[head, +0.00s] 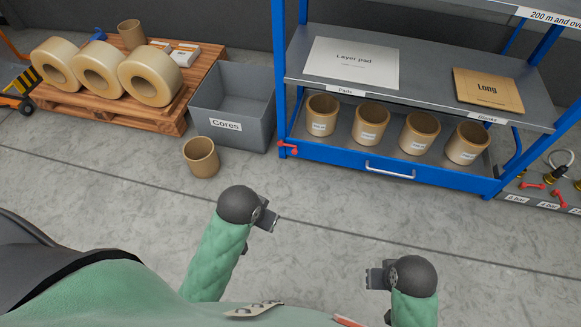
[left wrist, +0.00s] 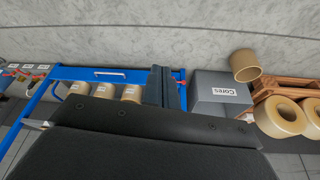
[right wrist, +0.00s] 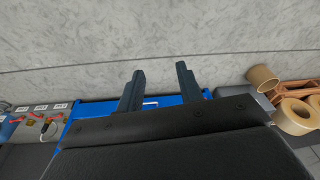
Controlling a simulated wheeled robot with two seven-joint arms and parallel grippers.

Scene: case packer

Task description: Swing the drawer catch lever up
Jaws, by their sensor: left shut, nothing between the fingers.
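The drawer catch lever (head: 288,148) is a small red piece at the left end of the blue drawer front (head: 380,171) in the head view. It lies roughly sideways, sloping slightly down to the right. The drawer has a pale bar handle (head: 390,170) and sits under the shelf. My left gripper (head: 268,219) is shut and empty, over the floor in front of the rack and well short of the lever. Its fingers are together in the left wrist view (left wrist: 167,88). My right gripper (head: 374,278) is open and empty, with fingers apart in the right wrist view (right wrist: 160,85).
The drawer holds several tan cores (head: 368,125). A grey Cores bin (head: 238,128) stands left of the rack, with a loose core (head: 201,157) on the floor before it. A pallet (head: 170,115) with rolls is farther left. The floor before the drawer is clear.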

